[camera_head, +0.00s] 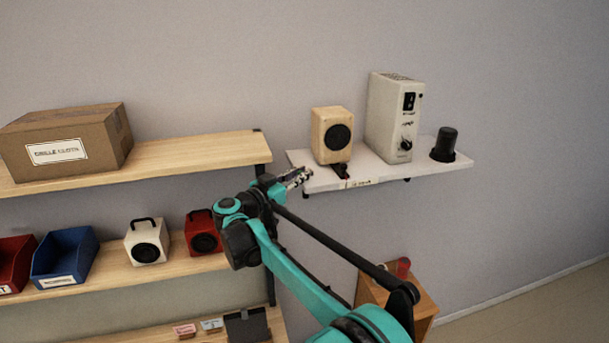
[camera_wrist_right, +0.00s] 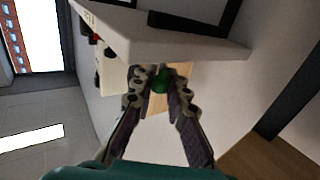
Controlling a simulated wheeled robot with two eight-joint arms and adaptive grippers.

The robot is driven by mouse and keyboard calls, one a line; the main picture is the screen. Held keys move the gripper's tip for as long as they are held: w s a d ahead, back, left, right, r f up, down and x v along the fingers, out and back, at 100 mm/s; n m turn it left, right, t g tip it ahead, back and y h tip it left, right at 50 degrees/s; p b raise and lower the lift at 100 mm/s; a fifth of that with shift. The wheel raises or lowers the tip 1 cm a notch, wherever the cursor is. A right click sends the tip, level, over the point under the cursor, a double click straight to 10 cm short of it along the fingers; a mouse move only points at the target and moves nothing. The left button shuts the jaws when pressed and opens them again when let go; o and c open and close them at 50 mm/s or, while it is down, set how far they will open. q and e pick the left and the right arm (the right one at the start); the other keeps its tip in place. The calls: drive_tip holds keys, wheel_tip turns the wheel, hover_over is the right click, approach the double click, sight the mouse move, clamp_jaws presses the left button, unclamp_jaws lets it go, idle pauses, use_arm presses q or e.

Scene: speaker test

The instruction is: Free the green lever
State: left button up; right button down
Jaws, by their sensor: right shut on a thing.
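The green lever shows as a round green knob (camera_wrist_right: 161,78) between the fingertips of my right gripper in the right wrist view. My right gripper (camera_head: 299,177) is shut on it at the left end of the white wall shelf (camera_head: 436,168). In the head view the lever is hidden by the fingers. A light wooden speaker (camera_head: 331,135) with a black round front stands upright on the white shelf. A black clamp-like part (camera_head: 341,171) sits at its foot. My left gripper is not in view.
A white amplifier-like box (camera_head: 394,118) and a black cylinder (camera_head: 445,145) stand on the white shelf. Wooden shelves at the left hold a cardboard box (camera_head: 60,151), a blue bin (camera_head: 64,259) and small speakers (camera_head: 146,242). A wooden cabinet (camera_head: 424,307) stands below.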

drive_tip(key=shift+w+a+m+g+h+p, duration=0.2)
drive_tip(key=shift+m+g+h+p, duration=0.2)
drive_tip(key=shift+m+g+h, duration=0.35)
drive_tip(key=shift+w+a+m+g+h+p, duration=0.2)
drive_tip(key=shift+m+g+h+p, duration=0.2)
drive_tip(key=shift+m+g+h, duration=0.35)
drive_tip(key=shift+g+h, duration=0.3)
drive_tip(key=c, duration=1.5)
unclamp_jaws()
drive_tip(key=shift+a, duration=0.1)
drive_tip(key=v, duration=1.2)
